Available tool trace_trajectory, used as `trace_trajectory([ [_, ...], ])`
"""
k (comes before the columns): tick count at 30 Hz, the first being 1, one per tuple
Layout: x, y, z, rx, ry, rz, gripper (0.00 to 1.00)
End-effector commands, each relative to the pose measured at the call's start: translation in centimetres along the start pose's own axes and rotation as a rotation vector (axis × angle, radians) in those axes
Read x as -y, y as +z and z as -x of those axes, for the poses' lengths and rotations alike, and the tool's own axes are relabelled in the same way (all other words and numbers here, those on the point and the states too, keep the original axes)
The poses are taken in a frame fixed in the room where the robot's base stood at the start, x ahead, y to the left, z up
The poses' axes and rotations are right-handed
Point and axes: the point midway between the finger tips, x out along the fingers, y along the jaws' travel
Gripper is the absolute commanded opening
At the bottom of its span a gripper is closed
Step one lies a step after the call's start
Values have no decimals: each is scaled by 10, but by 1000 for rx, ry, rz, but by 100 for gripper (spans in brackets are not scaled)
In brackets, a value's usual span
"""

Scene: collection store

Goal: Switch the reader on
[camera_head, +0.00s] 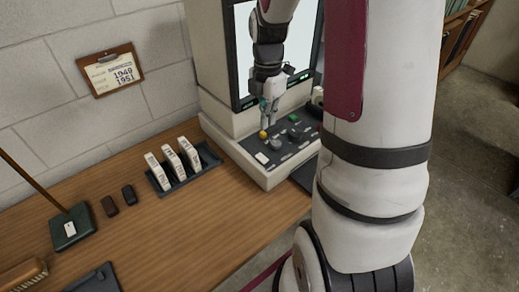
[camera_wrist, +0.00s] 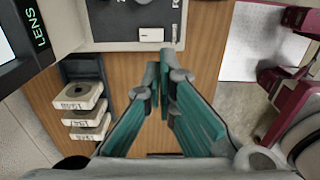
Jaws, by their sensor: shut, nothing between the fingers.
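The reader (camera_head: 222,110) is a tall beige machine with a large pale screen (camera_head: 243,45) and a dark sloping control panel (camera_head: 285,143) at its foot. The switch also shows in the wrist view (camera_wrist: 151,34), at the top. My gripper (camera_head: 267,122) points down over the panel, close to the yellow knob; I cannot tell whether it touches. In the wrist view its green fingers (camera_wrist: 163,62) are shut and empty. Green lettering, "LENS" (camera_wrist: 41,28), shows below the screen.
A dark rack (camera_head: 182,183) with three white film boxes (camera_head: 173,163) stands left of the reader. A clipboard (camera_head: 110,71) hangs on the wall. The wooden tabletop (camera_head: 200,240) in front is clear.

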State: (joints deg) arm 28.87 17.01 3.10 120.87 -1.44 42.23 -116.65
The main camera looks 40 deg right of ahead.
Motion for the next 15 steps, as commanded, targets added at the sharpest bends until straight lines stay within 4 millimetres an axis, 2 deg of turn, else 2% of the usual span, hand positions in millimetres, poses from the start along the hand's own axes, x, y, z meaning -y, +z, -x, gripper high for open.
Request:
trace_trajectory([
  [10,0,0,-1,0,-1,4,0],
  [15,1,0,-14,-2,-4,3,0],
])
